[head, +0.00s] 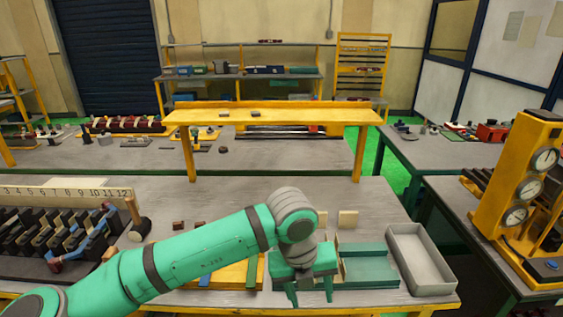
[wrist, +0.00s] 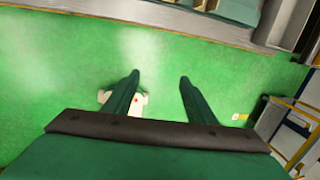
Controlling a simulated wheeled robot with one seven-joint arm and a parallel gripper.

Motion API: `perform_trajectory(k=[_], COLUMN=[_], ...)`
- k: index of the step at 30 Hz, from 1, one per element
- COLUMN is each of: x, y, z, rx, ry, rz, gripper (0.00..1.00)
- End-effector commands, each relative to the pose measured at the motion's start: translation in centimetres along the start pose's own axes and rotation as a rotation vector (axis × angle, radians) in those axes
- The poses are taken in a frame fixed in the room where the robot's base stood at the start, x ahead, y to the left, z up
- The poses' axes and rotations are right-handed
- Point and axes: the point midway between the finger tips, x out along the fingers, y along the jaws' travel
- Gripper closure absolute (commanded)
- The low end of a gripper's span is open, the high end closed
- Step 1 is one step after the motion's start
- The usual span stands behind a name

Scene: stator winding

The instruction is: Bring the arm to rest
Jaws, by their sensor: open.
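My green arm reaches from the lower left of the head view across the front of the workbench (head: 375,200). My gripper (head: 310,297) points down near the bench's front edge, in front of a green tray (head: 367,270). In the wrist view my gripper (wrist: 158,78) has its two dark green fingers spread apart with nothing between them. Green floor (wrist: 220,70) lies below the fingers. A small pale object with a red dot (wrist: 137,101) on the floor is partly hidden by the left finger.
A grey open box (head: 420,262) stands right of the green tray. A rack of dark parts (head: 55,240) and a numbered strip (head: 60,193) are at the left. A yellow raised shelf (head: 290,115) stands behind. A yellow gauge stand (head: 515,170) is at the right.

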Motion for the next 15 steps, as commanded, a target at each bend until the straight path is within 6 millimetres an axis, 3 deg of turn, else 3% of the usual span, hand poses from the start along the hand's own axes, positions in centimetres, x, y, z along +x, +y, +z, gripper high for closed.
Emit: perform_trajectory(k=[5,15], x=[0.8,0.2], y=[-4.0,-15.3], z=[0.3,1.0], rx=[-0.032,-0.202], ry=[-0.028,-0.069], rz=[-0.136,-0.578], gripper=[0.49,0.49])
